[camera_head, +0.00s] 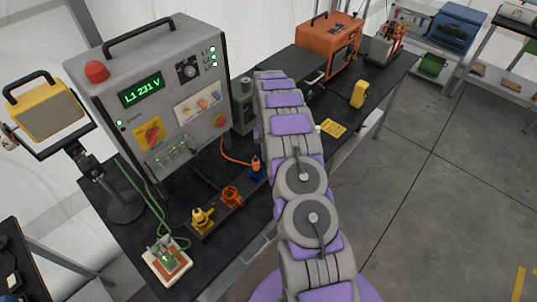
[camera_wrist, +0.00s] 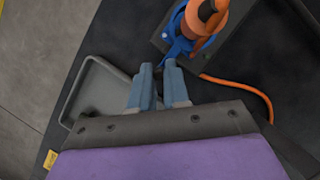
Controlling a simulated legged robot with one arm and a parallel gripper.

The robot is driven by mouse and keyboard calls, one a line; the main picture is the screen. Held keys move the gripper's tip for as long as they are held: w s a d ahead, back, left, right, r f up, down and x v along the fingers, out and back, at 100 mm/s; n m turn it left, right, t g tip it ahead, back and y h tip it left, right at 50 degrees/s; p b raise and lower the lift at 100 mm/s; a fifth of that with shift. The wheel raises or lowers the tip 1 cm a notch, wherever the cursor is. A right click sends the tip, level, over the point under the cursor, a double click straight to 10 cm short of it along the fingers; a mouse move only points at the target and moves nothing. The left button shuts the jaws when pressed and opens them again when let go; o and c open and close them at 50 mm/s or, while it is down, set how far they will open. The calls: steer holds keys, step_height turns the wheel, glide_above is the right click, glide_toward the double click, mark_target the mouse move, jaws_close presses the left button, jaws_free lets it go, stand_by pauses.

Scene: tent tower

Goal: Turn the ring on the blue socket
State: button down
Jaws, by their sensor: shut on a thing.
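The blue socket (camera_head: 256,173) stands at the right end of a dark strip on the black table, with an orange plug (camera_head: 256,161) in its top. In the wrist view the blue socket's ring (camera_wrist: 178,24) surrounds the orange plug (camera_wrist: 208,14). A blue tab (camera_wrist: 179,47) juts from the ring toward me. My gripper (camera_wrist: 159,68) has its two blue-grey fingers at this tab, shut on it with a small gap between the fingers. In the head view my arm hides the gripper.
A yellow socket (camera_head: 202,220) and an orange socket (camera_head: 231,196) stand on the same strip. An orange cable (camera_wrist: 240,86) curves from the plug beside my fingers. A grey tray (camera_wrist: 98,88) lies left of them. The grey control box (camera_head: 150,90) stands behind.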

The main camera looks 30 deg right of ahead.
stand_by(0.5)
steer(key=c, duration=1.1)
jaws_free()
steer(key=shift+w, duration=0.1)
